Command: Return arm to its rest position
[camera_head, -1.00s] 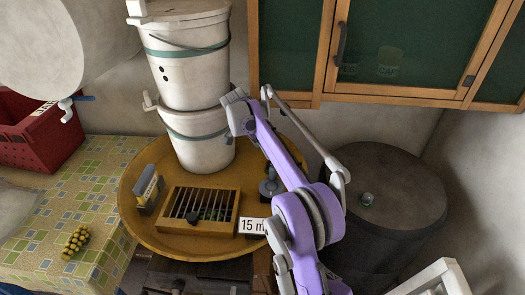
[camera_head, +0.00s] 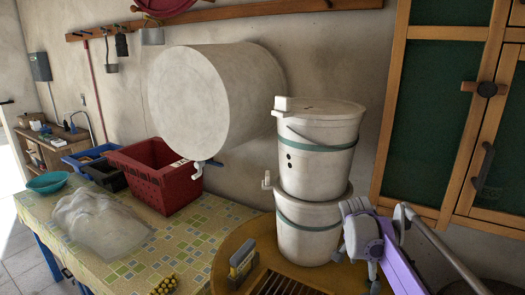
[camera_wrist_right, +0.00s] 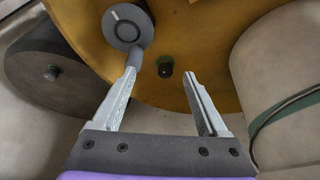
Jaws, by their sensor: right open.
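My right arm (camera_head: 393,262), purple and grey, comes in at the lower right of the head view. Its gripper (camera_head: 358,270) is beside the lower white bucket (camera_head: 306,232). In the right wrist view the two jaws of this gripper (camera_wrist_right: 158,74) are apart, with nothing held between them. Beyond the jaws, a small dark green-capped thing (camera_wrist_right: 165,67) shows against the ochre round top (camera_wrist_right: 195,105). A grey round-headed object (camera_wrist_right: 125,27) is near the left jaw. My left gripper is out of view.
Two white buckets are stacked on the round top. A red crate (camera_head: 150,185) and a clear plastic bag (camera_head: 98,225) are on the tiled-pattern table (camera_head: 205,218) at left. A wooden cabinet (camera_head: 450,30) hangs at right. A dark drum (camera_wrist_right: 60,90) shows in the wrist view.

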